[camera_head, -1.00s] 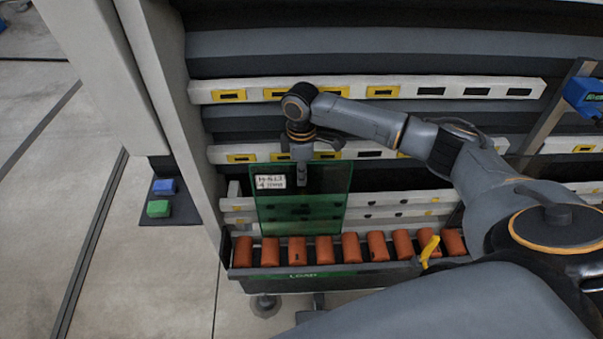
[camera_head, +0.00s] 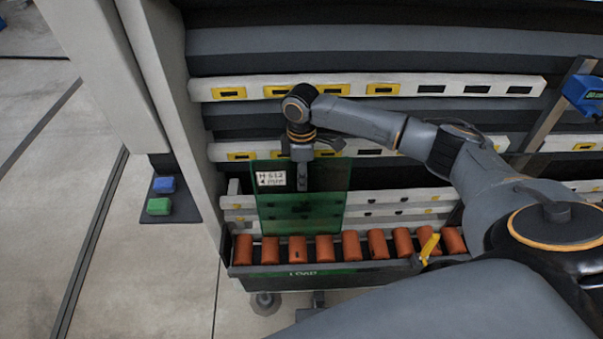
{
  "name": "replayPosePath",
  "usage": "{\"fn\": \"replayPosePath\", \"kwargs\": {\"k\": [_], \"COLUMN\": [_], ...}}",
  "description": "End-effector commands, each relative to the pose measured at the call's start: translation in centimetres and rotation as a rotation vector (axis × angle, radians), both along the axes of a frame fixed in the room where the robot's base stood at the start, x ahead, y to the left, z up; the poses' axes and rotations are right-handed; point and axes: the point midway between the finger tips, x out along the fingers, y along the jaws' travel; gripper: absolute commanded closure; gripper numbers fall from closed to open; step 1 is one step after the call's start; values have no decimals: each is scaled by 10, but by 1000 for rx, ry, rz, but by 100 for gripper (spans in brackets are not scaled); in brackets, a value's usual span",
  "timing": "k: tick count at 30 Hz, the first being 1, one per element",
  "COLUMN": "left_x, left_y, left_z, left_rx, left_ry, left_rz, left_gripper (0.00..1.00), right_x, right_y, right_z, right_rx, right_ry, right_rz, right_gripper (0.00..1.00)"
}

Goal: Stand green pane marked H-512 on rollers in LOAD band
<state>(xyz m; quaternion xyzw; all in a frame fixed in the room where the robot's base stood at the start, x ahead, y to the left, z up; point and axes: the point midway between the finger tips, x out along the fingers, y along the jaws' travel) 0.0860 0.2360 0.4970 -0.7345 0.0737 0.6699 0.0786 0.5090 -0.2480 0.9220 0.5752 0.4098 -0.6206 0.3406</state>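The green see-through pane (camera_head: 325,210) hangs upright behind and above the row of rollers, towards the left end. Its white label (camera_head: 271,179) reads H-512. My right gripper (camera_head: 303,182) reaches down over the pane's top edge and is shut on it, one finger showing in front. The orange-brown rollers (camera_head: 324,248) sit in a dark trough, with the LOAD band (camera_head: 303,273) marked on its front. The pane's lower edge is near the roller tops; I cannot tell whether they touch. My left gripper is out of view.
Pale rails (camera_head: 405,88) with yellow and black slots run across the washer behind the pane. A yellow lever (camera_head: 430,246) stands at the right of the rollers. Blue and green blocks (camera_head: 160,196) sit on a dark plate at left. A blue device (camera_head: 583,93) is at right.

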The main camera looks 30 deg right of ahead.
Motion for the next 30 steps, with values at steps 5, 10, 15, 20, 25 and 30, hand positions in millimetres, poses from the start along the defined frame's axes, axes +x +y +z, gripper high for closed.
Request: {"fn": "replayPosePath", "kwargs": {"k": [5,10,15,20,25,30], "left_x": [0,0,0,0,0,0], "left_y": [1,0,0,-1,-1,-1], "left_z": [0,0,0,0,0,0], "left_rx": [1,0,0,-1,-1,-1], "left_ry": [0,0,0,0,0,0], "left_rz": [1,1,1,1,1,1], "left_gripper": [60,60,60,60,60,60], "right_x": [2,7,10,13,13,13], "right_y": [-1,-2,-4,-5,-5,-5], "right_z": [14,48,84,108,120,121], "right_rx": [0,2,1,2,2,2], "right_ry": [-4,-7,-6,-5,-4,-3], "right_rz": [0,0,0,0,0,0], "right_gripper": [68,68,68,68,68,68]}}
